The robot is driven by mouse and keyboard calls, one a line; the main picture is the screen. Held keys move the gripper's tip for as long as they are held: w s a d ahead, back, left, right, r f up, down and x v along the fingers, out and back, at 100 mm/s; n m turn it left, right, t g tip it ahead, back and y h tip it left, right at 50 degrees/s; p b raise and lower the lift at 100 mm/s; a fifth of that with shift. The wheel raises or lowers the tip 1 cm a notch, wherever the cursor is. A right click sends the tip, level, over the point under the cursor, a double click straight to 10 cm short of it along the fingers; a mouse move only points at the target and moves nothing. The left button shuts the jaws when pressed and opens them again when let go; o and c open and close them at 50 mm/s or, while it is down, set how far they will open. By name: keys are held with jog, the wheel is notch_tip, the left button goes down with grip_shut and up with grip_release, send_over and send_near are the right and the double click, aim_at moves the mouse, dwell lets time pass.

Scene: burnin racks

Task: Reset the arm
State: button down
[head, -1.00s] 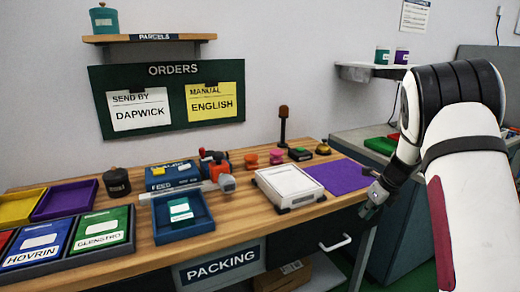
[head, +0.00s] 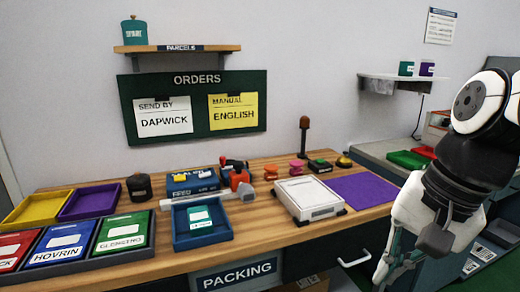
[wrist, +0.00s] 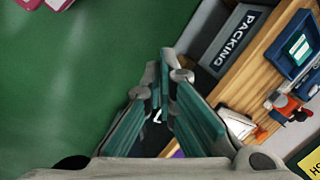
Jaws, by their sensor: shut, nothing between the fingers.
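My arm is at the right of the head view, bent down in front of the bench. My gripper (head: 392,274) hangs at the lower right, beside the bench's front edge. In the wrist view my gripper (wrist: 164,82) shows its teal fingers close together at the tips, with nothing between them. Green floor lies below it. The packing bench (head: 262,222) is to its left, apart from it.
On the bench stand a white scale (head: 308,199), a purple mat (head: 362,189), a blue tray (head: 202,240) with a teal-labelled item, and several coloured bins at the left. A drawer handle (head: 354,259) sticks out near my gripper. A side counter (head: 375,150) stands at the right.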

jog(key=s+f+n+h, duration=0.25)
jog(key=s+n, duration=0.45)
jog(key=s, duration=0.6)
notch_tip(320, 180, up, 14)
jog(key=t+p, duration=0.2)
jog(key=p, duration=1)
jog(key=shift+w+d+n+p, duration=0.15)
jog(key=shift+d+n+p, duration=0.15)
jog(key=shift+d+p, duration=0.1)
